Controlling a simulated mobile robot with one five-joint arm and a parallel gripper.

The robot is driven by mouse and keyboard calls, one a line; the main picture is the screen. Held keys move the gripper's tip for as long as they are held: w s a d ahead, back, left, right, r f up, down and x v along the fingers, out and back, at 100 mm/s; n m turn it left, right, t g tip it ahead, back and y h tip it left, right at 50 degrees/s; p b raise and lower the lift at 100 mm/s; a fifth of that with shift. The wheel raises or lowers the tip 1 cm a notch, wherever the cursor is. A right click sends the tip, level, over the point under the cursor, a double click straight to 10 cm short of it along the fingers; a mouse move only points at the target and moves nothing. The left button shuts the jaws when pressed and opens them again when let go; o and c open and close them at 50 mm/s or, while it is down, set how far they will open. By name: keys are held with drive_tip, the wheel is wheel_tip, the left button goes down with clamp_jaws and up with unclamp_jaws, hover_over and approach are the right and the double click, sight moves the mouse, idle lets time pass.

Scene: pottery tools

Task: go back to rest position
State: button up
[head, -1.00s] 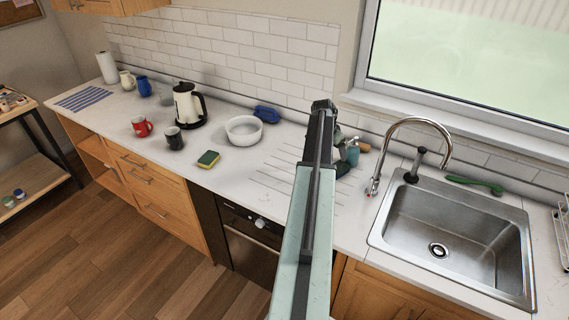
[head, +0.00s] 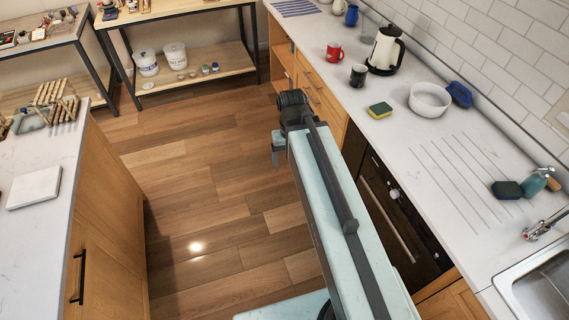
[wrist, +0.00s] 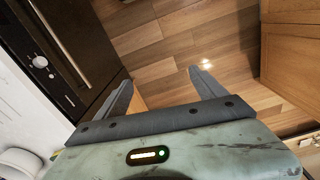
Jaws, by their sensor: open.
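My gripper (wrist: 160,80) is open and empty in the wrist view, its two dark fingers spread apart over the wooden floor. In the head view, my gripper (head: 278,155) is at the far end of my pale green arm, partly hidden by the wrist, above the floor between the two counters. It touches nothing that I can see.
The right counter (head: 395,165) holds a sponge (head: 380,110), mugs, a kettle (head: 385,50) and a white bowl (head: 430,99). An oven (head: 395,210) sits below it. A left counter (head: 50,220) and shelves (head: 190,75) border the clear floor (head: 200,190).

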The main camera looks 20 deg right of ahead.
drive_tip(key=a, duration=0.1)
drive_tip(key=s+a+n, duration=0.1)
drive_tip(key=a, duration=0.1)
drive_tip(key=shift+a, duration=0.2)
